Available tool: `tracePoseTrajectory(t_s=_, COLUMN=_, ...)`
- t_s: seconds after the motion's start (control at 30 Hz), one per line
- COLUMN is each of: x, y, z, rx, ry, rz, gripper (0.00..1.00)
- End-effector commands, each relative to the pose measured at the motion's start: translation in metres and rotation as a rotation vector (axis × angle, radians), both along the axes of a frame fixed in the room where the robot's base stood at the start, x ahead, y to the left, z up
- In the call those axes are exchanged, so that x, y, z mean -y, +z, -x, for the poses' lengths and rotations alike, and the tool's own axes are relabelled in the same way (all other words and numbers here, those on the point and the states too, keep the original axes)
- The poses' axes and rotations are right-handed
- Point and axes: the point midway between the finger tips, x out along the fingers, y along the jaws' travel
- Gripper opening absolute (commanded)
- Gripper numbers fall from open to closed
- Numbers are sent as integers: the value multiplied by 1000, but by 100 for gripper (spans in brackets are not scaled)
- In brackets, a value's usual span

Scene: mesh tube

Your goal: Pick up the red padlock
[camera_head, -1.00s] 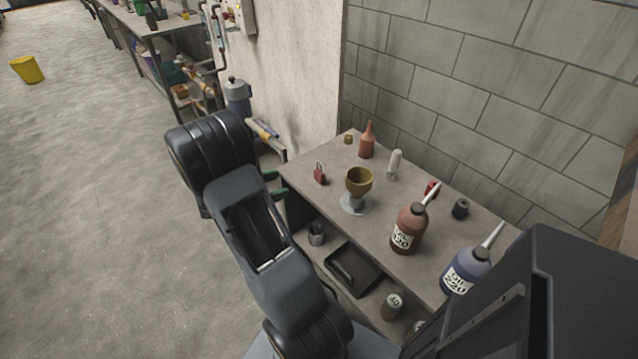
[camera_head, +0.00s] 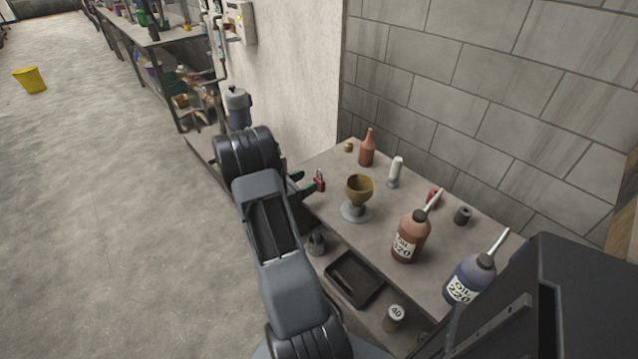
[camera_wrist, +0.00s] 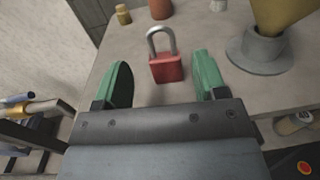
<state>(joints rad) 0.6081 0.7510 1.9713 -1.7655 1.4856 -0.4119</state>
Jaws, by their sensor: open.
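The red padlock (camera_wrist: 167,69) stands upright on the table top, its grey shackle up, in the wrist view. It also shows in the head view (camera_head: 320,181), close to the table's left edge. My gripper (camera_wrist: 163,75) has green fingers, spread open, one to the left and one to the right of the padlock. The padlock is in line with the gap, around the fingertips, and no finger visibly touches it. In the head view, my gripper (camera_head: 309,186) reaches in from the left and its fingers are partly hidden by my arm.
A yellow goblet-like cup (camera_head: 358,190) on a grey base stands right of the padlock. An orange bottle (camera_head: 367,148) and a white tube (camera_head: 395,171) stand behind. Oil bottles (camera_head: 411,236) are nearer right. The table (camera_head: 322,205) has a lower shelf with a black tray (camera_head: 354,278).

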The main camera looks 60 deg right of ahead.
Motion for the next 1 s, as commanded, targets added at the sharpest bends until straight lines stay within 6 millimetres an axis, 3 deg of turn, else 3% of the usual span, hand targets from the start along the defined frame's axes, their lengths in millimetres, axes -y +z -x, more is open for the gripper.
tracePoseTrajectory(t_s=0.3, x=37, y=0, z=18, rx=1, ry=-4, rz=-1, gripper=65)
tracePoseTrajectory(t_s=0.67, x=44, y=0, z=20, rx=1, ry=-1, rz=-1, gripper=65)
tracePoseTrajectory(t_s=1.0, x=44, y=0, z=20, rx=1, ry=-1, rz=-1, gripper=34)
